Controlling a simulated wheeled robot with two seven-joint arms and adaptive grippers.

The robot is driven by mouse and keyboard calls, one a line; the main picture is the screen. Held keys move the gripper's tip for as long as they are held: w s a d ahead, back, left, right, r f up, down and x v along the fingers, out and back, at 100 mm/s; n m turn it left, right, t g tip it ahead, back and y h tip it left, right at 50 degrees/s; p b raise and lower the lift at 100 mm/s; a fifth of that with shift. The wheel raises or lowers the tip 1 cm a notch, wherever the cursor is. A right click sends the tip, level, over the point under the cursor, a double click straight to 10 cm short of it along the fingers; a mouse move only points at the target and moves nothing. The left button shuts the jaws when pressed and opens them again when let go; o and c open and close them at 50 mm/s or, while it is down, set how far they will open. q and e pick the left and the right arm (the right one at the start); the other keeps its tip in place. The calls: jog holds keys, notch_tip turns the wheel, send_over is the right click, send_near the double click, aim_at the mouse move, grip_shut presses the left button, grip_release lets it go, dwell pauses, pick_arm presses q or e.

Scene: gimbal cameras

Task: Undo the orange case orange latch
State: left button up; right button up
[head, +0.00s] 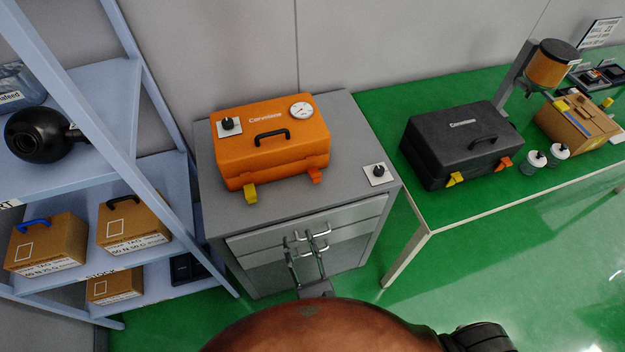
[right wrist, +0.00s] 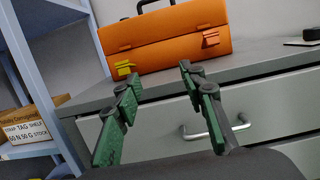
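The orange case (head: 270,140) stands shut on the grey cabinet, its black handle on the lid. Its orange latch (head: 314,176) is on the right of the front face and its yellow latch (head: 249,193) on the left. In the right wrist view the orange latch (right wrist: 210,39) is up and right of my right gripper (right wrist: 158,75); the yellow latch (right wrist: 124,69) is beyond the left finger. My right gripper is open and empty, its fingers spread in front of the cabinet, apart from the case. In the head view it (head: 307,242) shows below the case. My left gripper is not in view.
The grey cabinet (head: 220,207) has drawers with a bar handle (right wrist: 215,130), and a knob plate (head: 377,173) on top. A blue shelf (head: 150,170) with boxes stands left. A green table (head: 420,190) at right holds a black case (head: 460,145) with its own yellow and orange latches.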

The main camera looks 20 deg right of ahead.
jog(key=w+d+r+g+p, duration=0.1)
jog(key=w+d+r+p, duration=0.25)
jog(key=p, duration=0.45)
jog(key=g+p, duration=0.1)
jog(key=p, duration=0.6)
send_near(317, 178)
jog(key=w, duration=0.1)
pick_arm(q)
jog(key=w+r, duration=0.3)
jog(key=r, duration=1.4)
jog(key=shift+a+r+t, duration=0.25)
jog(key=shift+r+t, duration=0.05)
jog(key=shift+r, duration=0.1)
pick_arm(e)
jog(key=w, duration=0.7)
jog(key=shift+w+a, duration=0.2)
jog(key=shift+w, duration=0.05)
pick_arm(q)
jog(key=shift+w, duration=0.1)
pick_arm(e)
jog(key=shift+c, duration=0.2)
